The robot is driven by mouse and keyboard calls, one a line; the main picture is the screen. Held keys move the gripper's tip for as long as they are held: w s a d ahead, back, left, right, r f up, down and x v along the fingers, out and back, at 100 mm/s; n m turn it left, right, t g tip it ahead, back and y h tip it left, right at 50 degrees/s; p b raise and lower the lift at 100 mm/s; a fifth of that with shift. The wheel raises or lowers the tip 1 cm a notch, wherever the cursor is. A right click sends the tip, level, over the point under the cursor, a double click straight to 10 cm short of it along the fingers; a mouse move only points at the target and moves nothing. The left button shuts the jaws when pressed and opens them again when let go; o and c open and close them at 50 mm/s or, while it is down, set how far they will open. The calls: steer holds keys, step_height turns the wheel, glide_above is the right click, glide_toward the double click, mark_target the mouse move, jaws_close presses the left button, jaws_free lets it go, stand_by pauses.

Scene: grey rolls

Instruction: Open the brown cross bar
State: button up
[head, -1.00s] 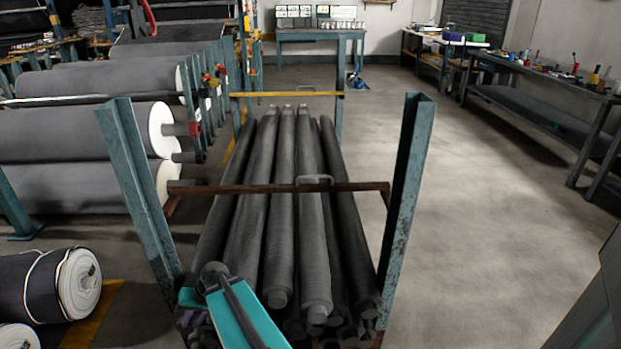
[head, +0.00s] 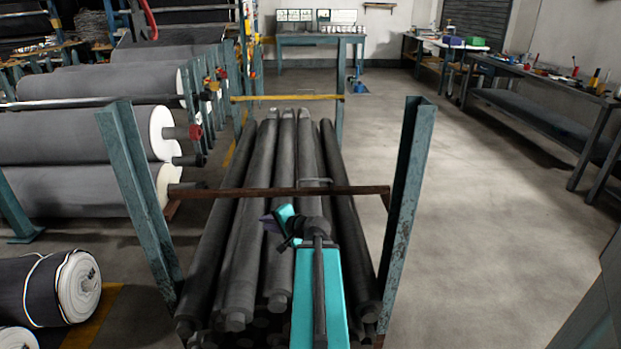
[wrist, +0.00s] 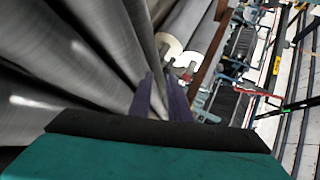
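The brown cross bar (head: 235,191) lies level across the rack, from the left teal post (head: 140,190) to the right teal post (head: 407,190). A grey U-shaped handle (head: 315,181) sits on it right of its middle. In the wrist view, a brown bar (wrist: 209,58) runs steeply at the upper right, beyond the fingers. My gripper (head: 266,222) appears just below the bar in the head view, left of the handle, with its purple fingers pointing left. In the wrist view, my gripper (wrist: 160,80) shows a narrow gap between its fingers and nothing held.
Long grey rolls (head: 245,260) are stacked between the posts, under my arm. A yellow bar (head: 287,98) crosses the rack's far end. Large fabric rolls (head: 80,135) stand in racks at left. The floor (head: 490,220) right of the rack is clear up to the workbench (head: 545,85).

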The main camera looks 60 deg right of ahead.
steer(key=s+d+r+m+h, duration=0.5)
steer(key=s+d+r, duration=0.5)
steer(key=s+d, duration=0.4)
steer(key=shift+d+m+t+h, duration=0.25)
steer(key=shift+m+t+h, duration=0.15)
steer(key=shift+m, duration=0.2)
steer(key=shift+w+d, duration=0.1)
steer(key=shift+w, duration=0.05)
steer(key=x, duration=1.3)
steer(key=shift+w, duration=0.3)
jaws_close()
